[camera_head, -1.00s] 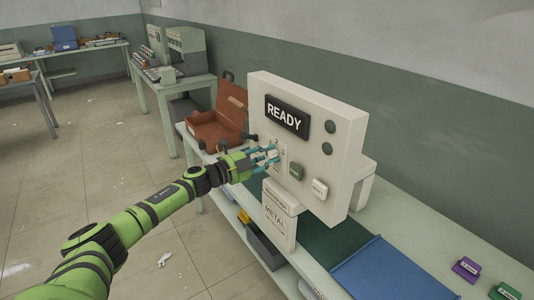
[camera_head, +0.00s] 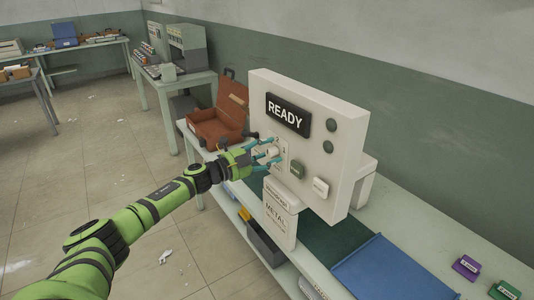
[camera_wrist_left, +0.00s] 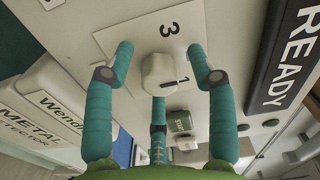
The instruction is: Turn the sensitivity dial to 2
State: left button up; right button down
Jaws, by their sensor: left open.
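The sensitivity dial (camera_wrist_left: 159,72) is a pale knob on a white plate (camera_wrist_left: 113,37) on the detector's front. In the left wrist view a dark mark shows on the knob's side, and a figure 3 shows on the plate beyond it. The dial (camera_head: 272,151) shows partly between the fingers in the head view. My left gripper (camera_head: 267,154) is open, its teal fingers spread around the dial; in the left wrist view the fingers (camera_wrist_left: 162,68) stand around the knob with visible gaps. Whether any finger touches it I cannot tell. My right gripper is out of view.
The metal detector (camera_head: 345,125) has a READY display (camera_head: 287,114), two dark round lamps and two buttons below. An open brown case (camera_head: 217,122) stands behind it.

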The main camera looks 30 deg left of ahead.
pick_arm(q)
jog(key=shift+s+f, duration=0.1)
jog(key=v, duration=1.2)
jog(key=shift+f, duration=0.1)
dwell(0.4)
